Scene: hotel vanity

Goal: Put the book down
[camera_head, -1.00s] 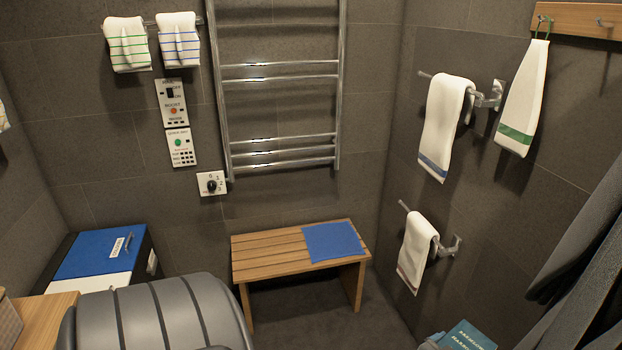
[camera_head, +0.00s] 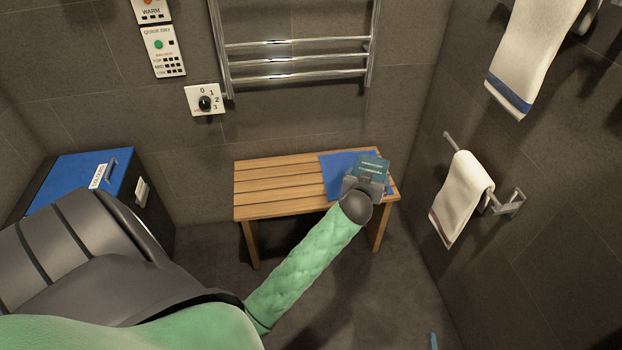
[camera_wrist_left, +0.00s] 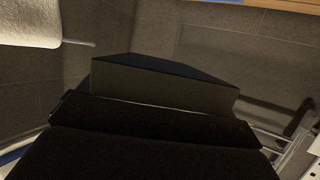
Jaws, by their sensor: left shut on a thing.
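The teal book (camera_head: 373,167) with light lettering is in my left gripper (camera_head: 366,184), over the right end of the slatted wooden bench (camera_head: 275,187). A blue mat (camera_head: 337,172) lies on that end of the bench; the book and gripper cover part of it. I cannot tell whether the book touches the mat. In the left wrist view the book is a dark block (camera_wrist_left: 165,78) past the dark gripper body; the fingertips are not clear there. My right gripper is not in view.
A towel rail (camera_head: 300,62) is on the wall behind the bench. A white towel (camera_head: 463,197) hangs on the right wall. A blue-topped box (camera_head: 75,180) stands at left. The bench's left part is bare.

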